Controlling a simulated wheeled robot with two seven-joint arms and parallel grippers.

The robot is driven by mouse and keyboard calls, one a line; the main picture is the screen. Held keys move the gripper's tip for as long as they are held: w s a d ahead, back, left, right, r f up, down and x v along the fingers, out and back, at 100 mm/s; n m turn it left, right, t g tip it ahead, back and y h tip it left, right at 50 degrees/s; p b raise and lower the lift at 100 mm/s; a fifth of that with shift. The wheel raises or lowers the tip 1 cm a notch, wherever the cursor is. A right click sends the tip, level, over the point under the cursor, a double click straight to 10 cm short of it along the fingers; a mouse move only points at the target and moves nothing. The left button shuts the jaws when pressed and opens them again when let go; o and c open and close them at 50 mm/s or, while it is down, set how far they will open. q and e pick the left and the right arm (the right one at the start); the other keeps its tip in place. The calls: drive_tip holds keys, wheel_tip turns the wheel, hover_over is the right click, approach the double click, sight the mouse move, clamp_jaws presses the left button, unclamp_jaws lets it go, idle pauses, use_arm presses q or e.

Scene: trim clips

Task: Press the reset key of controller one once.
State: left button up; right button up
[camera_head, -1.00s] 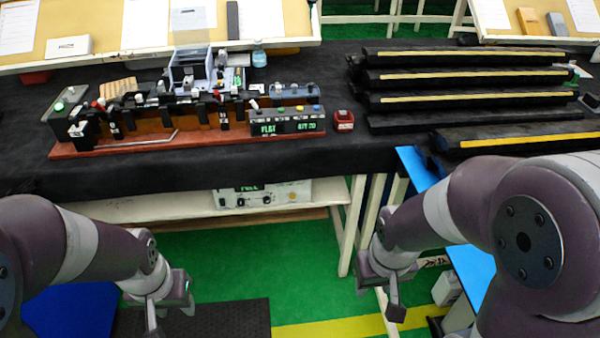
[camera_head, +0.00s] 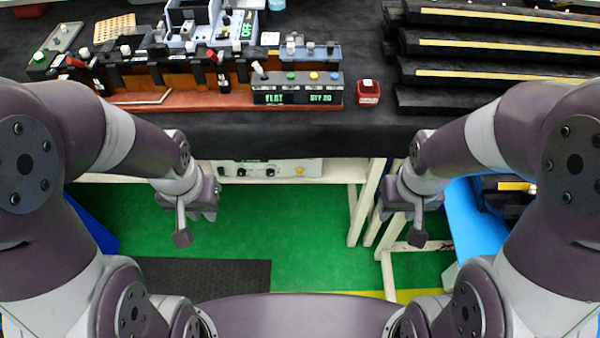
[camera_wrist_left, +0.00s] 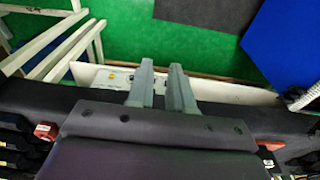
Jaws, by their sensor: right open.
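A black controller box (camera_head: 298,90) with green display text stands at the right end of the wooden fixture on the bench. Coloured keys, including a green key (camera_head: 291,76), a yellow key (camera_head: 314,75) and a blue key (camera_head: 335,76), line its top. No label readable here tells which is the reset key or controller one. A second panel (camera_head: 270,168) with knobs and a yellow button is below the bench edge. My left gripper (camera_head: 192,218) is open and empty, low before the bench; its fingers show apart in the left wrist view (camera_wrist_left: 160,88). My right gripper (camera_head: 411,218) is open and empty.
The bench's black cover (camera_head: 330,135) has a clear front strip. A small red box (camera_head: 368,93) stands right of the controller. Dark bars with yellow stripes (camera_head: 500,45) are stacked at the right. A grey device (camera_head: 195,25) stands behind the fixture. Green floor lies below.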

use_arm(q)
drive_tip(key=shift+w, duration=0.1)
clamp_jaws()
idle(1.3)
